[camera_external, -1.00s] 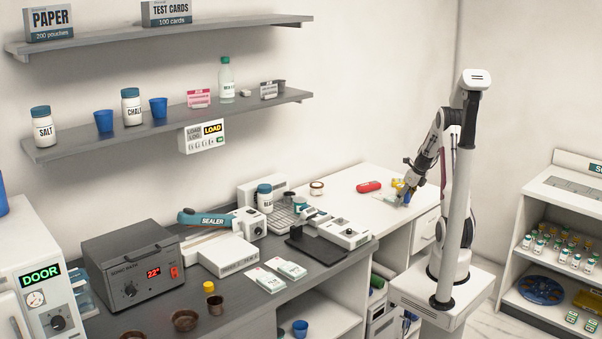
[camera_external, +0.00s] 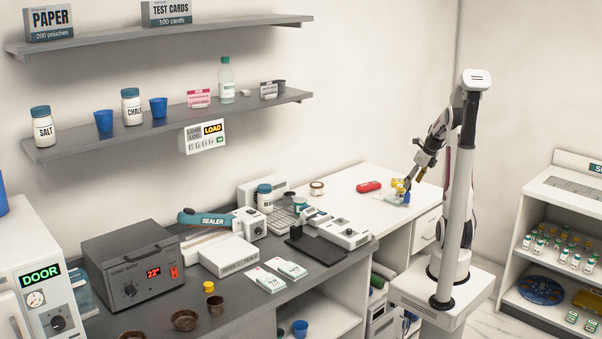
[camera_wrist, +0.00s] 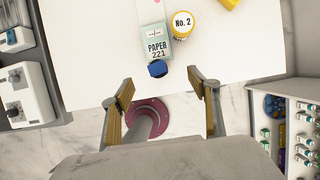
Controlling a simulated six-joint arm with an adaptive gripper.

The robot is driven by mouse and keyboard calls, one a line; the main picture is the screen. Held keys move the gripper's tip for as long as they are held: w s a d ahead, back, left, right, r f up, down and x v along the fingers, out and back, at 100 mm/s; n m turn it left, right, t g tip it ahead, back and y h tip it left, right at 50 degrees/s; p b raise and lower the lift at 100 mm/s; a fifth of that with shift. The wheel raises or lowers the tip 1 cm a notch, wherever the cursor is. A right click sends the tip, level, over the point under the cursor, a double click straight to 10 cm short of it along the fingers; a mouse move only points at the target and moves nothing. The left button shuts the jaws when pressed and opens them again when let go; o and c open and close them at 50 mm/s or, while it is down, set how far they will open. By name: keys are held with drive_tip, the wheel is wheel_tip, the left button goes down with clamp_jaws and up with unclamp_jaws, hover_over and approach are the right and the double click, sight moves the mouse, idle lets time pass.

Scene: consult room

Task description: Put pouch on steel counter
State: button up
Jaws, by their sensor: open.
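A pouch labelled PAPER 221 (camera_wrist: 157,37) lies on the white worktop in the wrist view, with a small blue piece (camera_wrist: 157,69) at its near end. My gripper (camera_wrist: 162,82) is open and empty, its fingers apart short of the pouch and past the worktop edge in the picture. In the external view my gripper (camera_external: 415,179) hangs above the right end of the white worktop (camera_external: 345,187), over a small cluster of yellow and blue things. The pouch's outline there is too small to tell. The grey counter (camera_external: 238,302), apparently the steel one, is at left.
A yellow No. 2 lid (camera_wrist: 183,22) is close beside the pouch. A red object (camera_external: 368,186) lies left of my gripper. The grey counter holds a sealer (camera_external: 207,219), a grey bath (camera_external: 133,268) and two white packs (camera_external: 287,268); some bare surface is near its front.

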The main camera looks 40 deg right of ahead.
drive_tip(key=shift+s+r, duration=0.25)
drive_tip(key=shift+r, duration=0.25)
drive_tip(key=shift+a, duration=0.1)
drive_tip(key=s+a+r+n, duration=0.2)
drive_tip(key=a+r+n, duration=0.1)
drive_tip(key=a+n, duration=0.55)
drive_tip(key=s+a+r+n, duration=0.2)
drive_tip(key=a+r+n, duration=0.2)
drive_tip(key=a+n, duration=0.5)
drive_tip(key=s+a+n+t, duration=0.1)
drive_tip(key=s+a+n, duration=1.1)
drive_tip(key=n, duration=0.6)
drive_tip(key=shift+a+f, duration=0.25)
drive_tip(key=shift+a, duration=0.4)
drive_tip(key=shift+s+n, duration=0.1)
drive_tip(key=shift+n, duration=0.15)
